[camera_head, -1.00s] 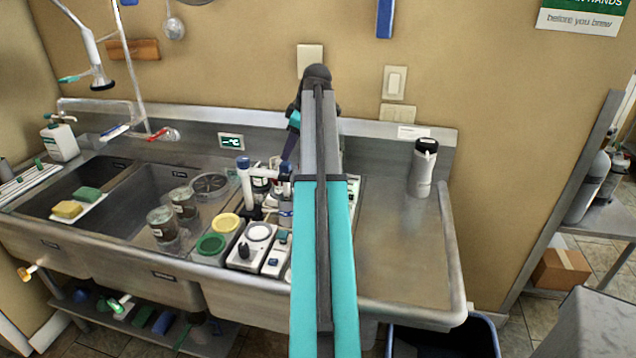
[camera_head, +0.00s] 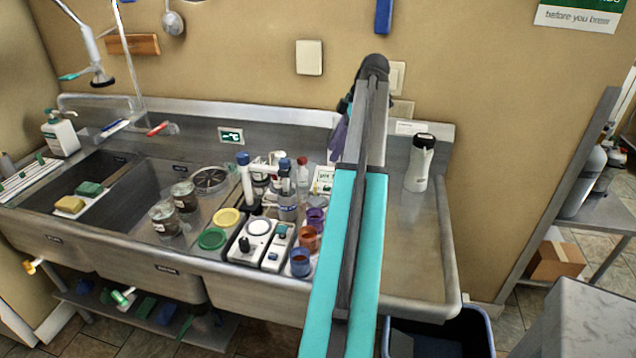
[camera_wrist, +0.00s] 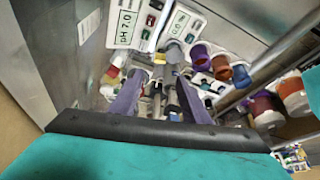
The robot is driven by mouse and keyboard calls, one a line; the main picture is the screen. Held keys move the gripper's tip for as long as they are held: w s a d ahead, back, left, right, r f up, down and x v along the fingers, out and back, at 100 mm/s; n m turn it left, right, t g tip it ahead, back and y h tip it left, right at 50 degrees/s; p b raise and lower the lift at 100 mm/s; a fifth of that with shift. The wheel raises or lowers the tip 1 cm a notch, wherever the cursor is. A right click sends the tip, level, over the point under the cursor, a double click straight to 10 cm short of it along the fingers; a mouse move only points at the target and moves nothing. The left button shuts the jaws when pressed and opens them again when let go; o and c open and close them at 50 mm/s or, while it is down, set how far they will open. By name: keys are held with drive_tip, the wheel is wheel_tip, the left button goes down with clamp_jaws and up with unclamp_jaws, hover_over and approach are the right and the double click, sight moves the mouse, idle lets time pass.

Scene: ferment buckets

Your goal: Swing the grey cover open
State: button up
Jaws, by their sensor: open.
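I cannot single out a grey cover with certainty in either view. A grey-and-white bench device (camera_head: 252,242) with a round top and dark knob stands at the sink's front edge, beside a smaller box (camera_head: 277,250). My gripper (camera_head: 339,137) has purple fingers and is raised at the back of the counter, partly hidden by my arm. In the wrist view, my gripper (camera_wrist: 160,98) is open, its fingers apart above small bottles and cups, with nothing evident held between them.
Blue-capped bottles (camera_head: 286,200) and coloured cups (camera_head: 309,238) crowd the counter left of my arm. Jars (camera_head: 164,218) stand in the sink. A white bottle (camera_head: 420,163) stands on the right drainboard (camera_head: 410,255), otherwise mostly clear. A pH 7.0 card (camera_wrist: 125,22) is near the gripper.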

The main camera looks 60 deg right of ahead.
sight(315, 194)
drive_tip(key=shift+p+x, duration=1.8)
drive_tip(key=shift+x, duration=5.1)
